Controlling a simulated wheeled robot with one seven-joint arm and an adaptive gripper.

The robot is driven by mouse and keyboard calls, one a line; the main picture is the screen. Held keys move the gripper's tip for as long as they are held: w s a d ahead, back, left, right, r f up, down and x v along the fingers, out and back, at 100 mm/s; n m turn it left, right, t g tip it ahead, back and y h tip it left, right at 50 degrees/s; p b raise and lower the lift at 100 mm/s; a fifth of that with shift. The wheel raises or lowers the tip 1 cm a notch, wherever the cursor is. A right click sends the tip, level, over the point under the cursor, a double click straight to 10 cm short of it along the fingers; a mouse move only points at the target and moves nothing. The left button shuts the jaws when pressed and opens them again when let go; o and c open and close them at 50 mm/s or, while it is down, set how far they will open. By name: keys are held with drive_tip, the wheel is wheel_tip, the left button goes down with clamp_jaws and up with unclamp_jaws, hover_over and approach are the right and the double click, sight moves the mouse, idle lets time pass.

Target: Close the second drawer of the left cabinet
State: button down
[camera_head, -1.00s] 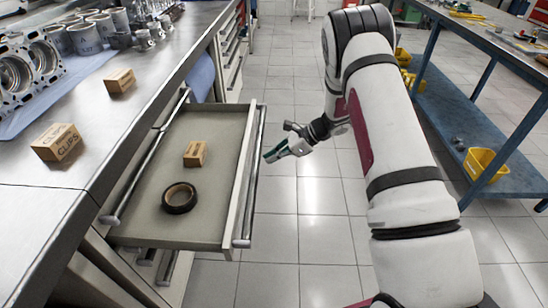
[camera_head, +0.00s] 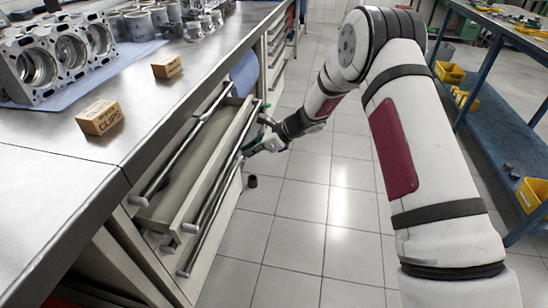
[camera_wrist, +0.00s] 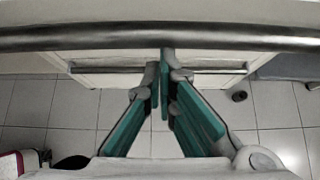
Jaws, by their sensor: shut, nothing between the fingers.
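The grey drawer (camera_head: 178,186) of the left cabinet is partly open, with a narrow strip of its inside showing under the worktop. Its front and long bar handle (camera_head: 222,166) face my arm. My gripper (camera_head: 247,150) is at the drawer front, near the handle's far end; contact cannot be told from the head view. In the wrist view, the closed green-padded fingers (camera_wrist: 160,72) point toward the front, and a metal bar handle (camera_wrist: 100,38) crosses above the tips.
The metal worktop (camera_head: 60,160) holds two cardboard boxes (camera_head: 100,117) and an engine block (camera_head: 62,58). A small dark cylinder (camera_head: 252,181) stands on the tiled floor near the cabinet. A blue shelf (camera_head: 490,130) with yellow bins stands at right. The floor between is clear.

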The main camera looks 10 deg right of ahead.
sight(219, 146)
drive_tip(key=w+a, duration=0.1)
drive_tip(key=a, duration=0.2)
drive_tip(key=w+a+b, duration=0.1)
drive_tip(key=a, duration=0.2)
drive_tip(key=w+a+b, duration=0.1)
drive_tip(key=a, duration=0.3)
drive_tip(key=shift+w, duration=0.15)
drive_tip(key=shift+w+a+r, duration=0.1)
drive_tip(key=shift+w+a, duration=0.1)
drive_tip(key=shift+a, duration=0.55)
drive_tip(key=shift+a, duration=0.1)
